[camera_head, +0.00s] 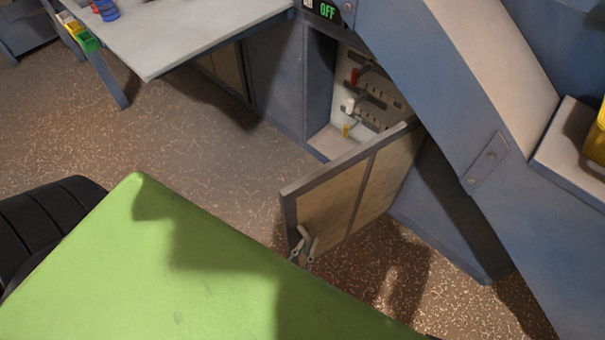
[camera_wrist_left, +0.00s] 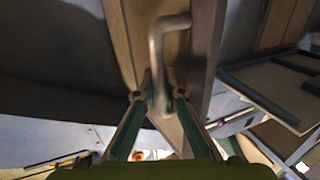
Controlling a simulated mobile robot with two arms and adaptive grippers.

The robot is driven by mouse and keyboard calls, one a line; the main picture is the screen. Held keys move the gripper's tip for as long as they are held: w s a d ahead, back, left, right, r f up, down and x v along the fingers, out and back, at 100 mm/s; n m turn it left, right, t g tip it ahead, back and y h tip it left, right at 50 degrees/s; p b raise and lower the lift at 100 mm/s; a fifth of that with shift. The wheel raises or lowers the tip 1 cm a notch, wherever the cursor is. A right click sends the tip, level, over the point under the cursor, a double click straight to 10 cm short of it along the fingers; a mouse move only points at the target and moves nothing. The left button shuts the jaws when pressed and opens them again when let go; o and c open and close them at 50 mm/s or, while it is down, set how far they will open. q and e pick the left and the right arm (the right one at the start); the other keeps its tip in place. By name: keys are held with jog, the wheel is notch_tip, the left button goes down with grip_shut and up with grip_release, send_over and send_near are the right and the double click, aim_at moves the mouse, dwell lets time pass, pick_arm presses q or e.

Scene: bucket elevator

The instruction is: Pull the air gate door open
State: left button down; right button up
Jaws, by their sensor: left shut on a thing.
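The air gate door (camera_head: 350,190) is a tan panel in a grey frame. It stands swung out from its blue-grey cabinet, with the opening behind it exposed. Its bent metal handle (camera_wrist_left: 157,60) is near the door's free edge. My left gripper (camera_wrist_left: 158,95) has its two fingers on either side of the handle bar and is shut on it. In the head view, the left gripper (camera_head: 302,246) shows only in small part at the door's lower free corner; the rest is hidden. My right gripper is not in view.
The cabinet opening (camera_head: 345,110) holds red, white and yellow levers on a pale panel. A grey table (camera_head: 200,35) stands at upper left. A large blue-grey sloping frame (camera_head: 480,90) is on the right. Speckled floor (camera_head: 200,150) is clear between.

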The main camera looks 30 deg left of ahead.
pick_arm(q)
jog(key=shift+d, duration=0.15)
jog(key=c, duration=2.1)
grip_release()
jog(key=shift+s, duration=0.1)
jog(key=s+d, duration=0.1)
jog(key=s, duration=1)
jog(key=shift+s+d, duration=0.15)
jog(key=shift+s, duration=0.25)
